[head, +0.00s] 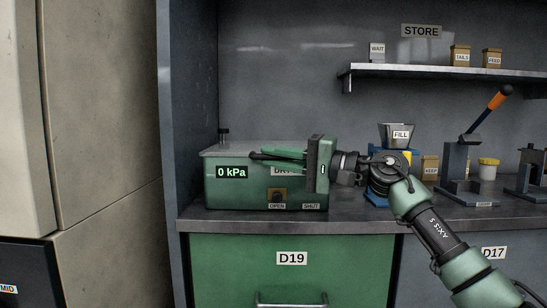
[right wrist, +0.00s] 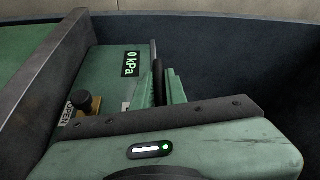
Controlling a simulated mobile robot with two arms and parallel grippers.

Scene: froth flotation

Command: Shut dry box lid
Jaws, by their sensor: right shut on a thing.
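My right gripper (head: 268,154) reaches in from the right at the lid's front edge and covers part of the box's label. In the right wrist view its fingers (right wrist: 162,88) are shut on a dark bar (right wrist: 156,75), which looks like the lid's handle. The display (right wrist: 131,63) and knob (right wrist: 88,104) show there too. My left gripper is not in view.
A blue stand with a FILL funnel (head: 398,134) is behind my right wrist. A lever press (head: 468,155) with an orange handle stands farther right. A shelf (head: 440,77) holds small labelled containers above. A cabinet wall (head: 188,120) rises close to the box's left side.

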